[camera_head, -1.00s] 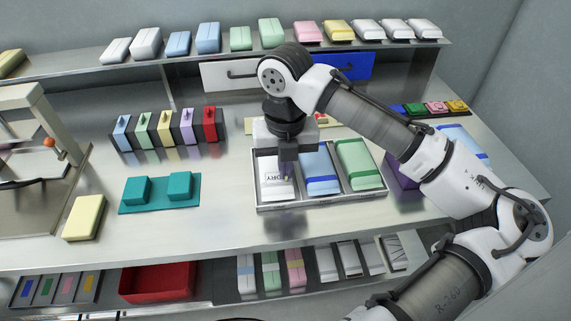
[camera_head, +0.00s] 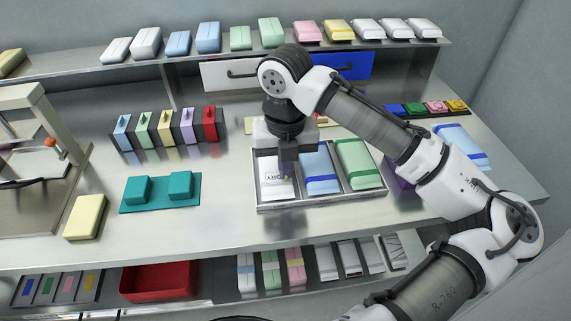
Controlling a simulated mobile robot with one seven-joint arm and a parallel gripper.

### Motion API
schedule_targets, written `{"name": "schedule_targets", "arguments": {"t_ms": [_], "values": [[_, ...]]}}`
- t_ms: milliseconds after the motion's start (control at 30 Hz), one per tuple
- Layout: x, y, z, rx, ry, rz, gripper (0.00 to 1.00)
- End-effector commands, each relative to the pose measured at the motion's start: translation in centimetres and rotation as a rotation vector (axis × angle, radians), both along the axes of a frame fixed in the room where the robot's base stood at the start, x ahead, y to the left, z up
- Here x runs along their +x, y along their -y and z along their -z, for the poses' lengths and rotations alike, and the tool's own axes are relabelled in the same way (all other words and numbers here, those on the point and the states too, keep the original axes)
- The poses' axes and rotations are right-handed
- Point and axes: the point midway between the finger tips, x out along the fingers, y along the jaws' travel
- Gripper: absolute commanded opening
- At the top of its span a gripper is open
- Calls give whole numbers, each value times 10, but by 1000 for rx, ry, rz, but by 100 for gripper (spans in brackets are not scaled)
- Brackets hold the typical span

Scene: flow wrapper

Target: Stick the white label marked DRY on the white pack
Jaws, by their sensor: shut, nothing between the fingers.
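The white pack (camera_head: 281,191) lies in the left compartment of a grey metal tray (camera_head: 321,203). Black letters reading DRY (camera_head: 272,177) show on its upper face, so the white label appears to lie on the pack; its edges are hard to make out against the white. My gripper (camera_head: 287,177) points down over the pack, just right of the letters. Its fingers are shut with nothing between them, and they hide part of the pack. I cannot tell whether the fingertips touch it.
A blue pack (camera_head: 319,172) and a green pack (camera_head: 358,165) fill the tray's other compartments. Teal blocks (camera_head: 180,185) on a mat and a yellow pack (camera_head: 85,217) lie left. Upright coloured holders (camera_head: 167,130) stand behind. The counter front between mat and tray is clear.

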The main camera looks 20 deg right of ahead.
Motion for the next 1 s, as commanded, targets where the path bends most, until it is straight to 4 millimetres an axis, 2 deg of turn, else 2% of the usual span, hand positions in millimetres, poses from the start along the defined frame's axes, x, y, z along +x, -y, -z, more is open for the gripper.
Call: {"name": "schedule_targets", "arguments": {"t_ms": [33, 200, 467, 567, 667, 1000], "values": [[0, 0, 2, 1, -4, -1, 2], [0, -1, 2, 1, -4, -1, 24], [0, 0, 0, 1, -2, -1, 25], [0, 0, -6, -1, -1, -1, 25], [1, -1, -21, 0, -1, -1, 25], [0, 1, -100, -4, 0, 3, 25]]}}
